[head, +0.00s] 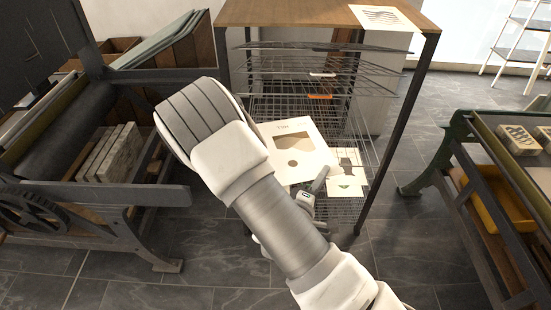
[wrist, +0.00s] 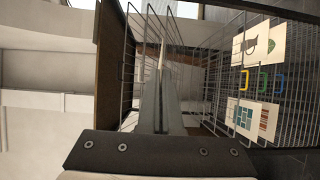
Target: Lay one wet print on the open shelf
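The wire rack has several stacked shelves (head: 335,65) under a wooden top (head: 300,12). A large cream print (head: 297,150) with a dark block and a round spot lies flat in the rack's opening. My gripper (head: 322,180) is at its near edge, partly hidden by my arm. In the wrist view my gripper's fingers (wrist: 161,95) are close together around a thin pale sheet seen edge-on (wrist: 162,52), between upright-looking wire shelves. A smaller print (head: 347,172) with dark shapes lies on a lower wire shelf; other prints (wrist: 250,45) show at the right of the wrist view.
A print (head: 381,17) lies on the rack's top. A press (head: 60,150) with stone blocks stands left; a green-legged table (head: 470,150) with a yellow tray (head: 495,205) stands right. Dark rack posts (head: 395,125) flank the opening. Tiled floor in front is clear.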

